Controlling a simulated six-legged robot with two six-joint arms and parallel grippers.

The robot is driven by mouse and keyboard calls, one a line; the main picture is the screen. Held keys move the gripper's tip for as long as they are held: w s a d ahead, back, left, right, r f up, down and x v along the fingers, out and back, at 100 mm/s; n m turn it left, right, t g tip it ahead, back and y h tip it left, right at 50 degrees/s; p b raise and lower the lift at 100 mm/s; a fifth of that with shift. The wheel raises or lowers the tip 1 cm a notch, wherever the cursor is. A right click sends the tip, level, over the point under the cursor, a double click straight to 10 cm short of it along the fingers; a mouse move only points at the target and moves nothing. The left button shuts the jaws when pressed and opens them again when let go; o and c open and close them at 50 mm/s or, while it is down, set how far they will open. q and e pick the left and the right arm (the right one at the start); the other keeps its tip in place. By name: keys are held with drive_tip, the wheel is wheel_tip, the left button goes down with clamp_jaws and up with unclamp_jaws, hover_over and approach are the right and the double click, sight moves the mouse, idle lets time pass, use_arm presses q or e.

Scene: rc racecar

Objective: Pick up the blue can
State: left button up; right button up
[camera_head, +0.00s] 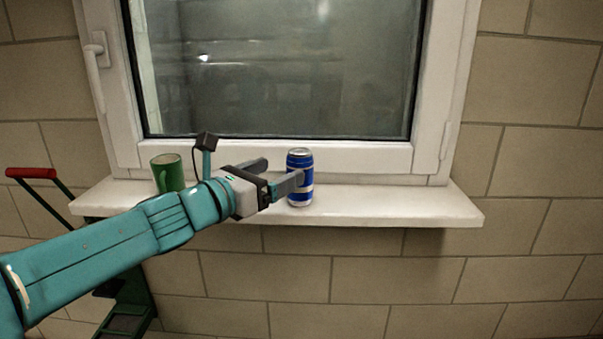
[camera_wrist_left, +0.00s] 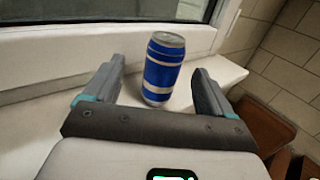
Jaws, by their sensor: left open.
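The blue can (camera_head: 301,163) with white bands stands upright on the white windowsill. In the left wrist view the can (camera_wrist_left: 162,70) stands ahead, between the lines of the two fingers and a little beyond their tips. My left gripper (camera_head: 278,175) is open and empty just left of the can. In the head view its nearer finger overlaps the can's left side; I cannot tell if it touches. In the left wrist view the left gripper (camera_wrist_left: 158,82) shows its two fingers spread wide. My right gripper is not in view.
A green mug (camera_head: 167,172) stands on the windowsill (camera_head: 400,205) to the left, behind my left arm. The closed window (camera_head: 280,70) rises behind the sill. A dark green frame with a red handle (camera_head: 30,173) stands at the left. The sill right of the can is clear.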

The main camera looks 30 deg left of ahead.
sight(301, 189)
use_arm(q)
drive_tip(key=shift+w+d, duration=0.25)
drive_tip(key=shift+w, duration=0.5)
drive_tip(key=shift+d+r, duration=0.1)
drive_tip(key=shift+d, duration=0.1)
drive_tip(key=shift+w+d+r, duration=0.1)
drive_tip(key=shift+w+r, duration=0.05)
drive_tip(key=shift+w, duration=0.05)
drive_tip(key=w, duration=0.1)
drive_tip(key=w+p, duration=0.1)
drive_tip(key=w, duration=0.3)
drive_tip(key=shift+w+d+f+p, duration=0.15)
drive_tip(key=shift+f+p, duration=0.2)
drive_tip(key=shift+f, duration=0.05)
drive_tip(key=shift+s+r, duration=0.2)
drive_tip(key=shift+s, duration=0.4)
drive_tip(key=shift+c, duration=0.9)
drive_tip(key=c, duration=0.5)
drive_tip(key=shift+w+f, duration=0.2)
drive_tip(key=shift+w, duration=0.25)
drive_tip(key=c, duration=0.3)
drive_tip(key=shift+s, duration=0.1)
drive_tip(key=shift+c, duration=0.2)
